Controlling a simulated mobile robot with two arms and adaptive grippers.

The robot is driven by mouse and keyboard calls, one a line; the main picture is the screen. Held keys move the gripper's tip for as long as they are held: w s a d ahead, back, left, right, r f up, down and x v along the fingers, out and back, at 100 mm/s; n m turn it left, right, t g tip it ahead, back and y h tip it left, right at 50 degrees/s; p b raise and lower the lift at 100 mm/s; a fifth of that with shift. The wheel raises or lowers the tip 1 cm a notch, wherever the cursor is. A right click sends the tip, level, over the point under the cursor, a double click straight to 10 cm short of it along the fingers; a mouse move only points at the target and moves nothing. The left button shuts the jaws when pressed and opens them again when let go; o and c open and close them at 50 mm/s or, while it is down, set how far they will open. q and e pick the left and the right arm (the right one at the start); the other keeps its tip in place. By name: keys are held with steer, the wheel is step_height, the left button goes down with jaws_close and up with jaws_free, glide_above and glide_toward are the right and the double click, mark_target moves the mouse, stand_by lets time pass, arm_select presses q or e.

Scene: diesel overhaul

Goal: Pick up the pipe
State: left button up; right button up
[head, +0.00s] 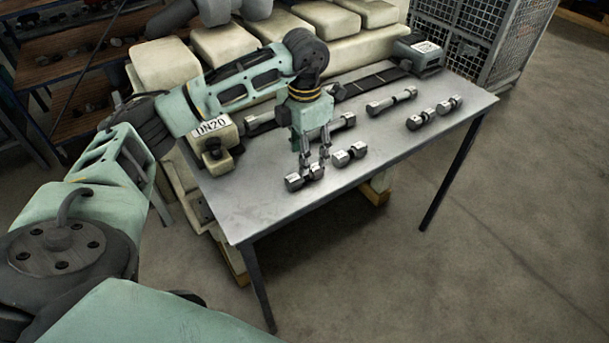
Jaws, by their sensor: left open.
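Several grey metal pipe pieces with thick ends lie on the grey table (262,213). The nearest short pipe (304,177) lies directly below my left gripper (314,160). The gripper points down with its fingers apart and nothing between them. I cannot tell whether the fingertips touch this pipe. Another short pipe (350,153) lies just to its right. A longer pipe (343,121) lies behind the gripper, partly hidden by it. Another longer pipe (391,100) and two short ones (421,119) (449,104) lie farther right. My right gripper does not show.
A pale block labelled DN20 (212,141) stands at the table's left end, a grey labelled device (418,55) at the far right corner. Pale sacks (225,45) are stacked behind. A wire cage (470,35) stands behind right. The table's front left is bare.

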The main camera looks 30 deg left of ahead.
mark_target(305, 177)
arm_select(q)
step_height(305, 177, down, 6)
steer(key=shift+r+p, duration=0.2)
steer(key=shift+p, duration=1)
steer(key=shift+f, duration=0.45)
steer(key=shift+c, duration=0.3)
jaws_close()
